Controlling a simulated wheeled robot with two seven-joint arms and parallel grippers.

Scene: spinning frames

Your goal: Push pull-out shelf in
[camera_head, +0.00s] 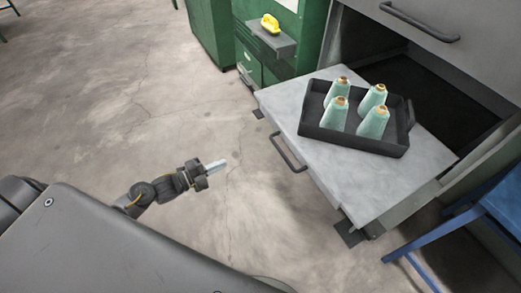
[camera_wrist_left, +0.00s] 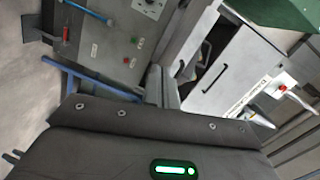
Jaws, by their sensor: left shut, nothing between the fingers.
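The pull-out shelf (camera_head: 410,175) is a light grey slab that sticks out of the grey cabinet at the right of the head view. A dark bar handle (camera_head: 289,155) is on its front edge. A black tray (camera_head: 358,145) lies on the shelf and holds several pale green cones (camera_head: 373,122) with brown tops. My left gripper (camera_head: 217,165) is shut and empty, over the floor to the left of the handle and apart from it. My right gripper is out of view.
A green cabinet (camera_head: 249,70) with a yellow object (camera_head: 270,23) on a small ledge stands behind the shelf. A blue frame (camera_head: 483,208) stands at the right. The floor (camera_head: 120,90) left of the shelf is clear. A closed grey drawer (camera_head: 430,12) is above.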

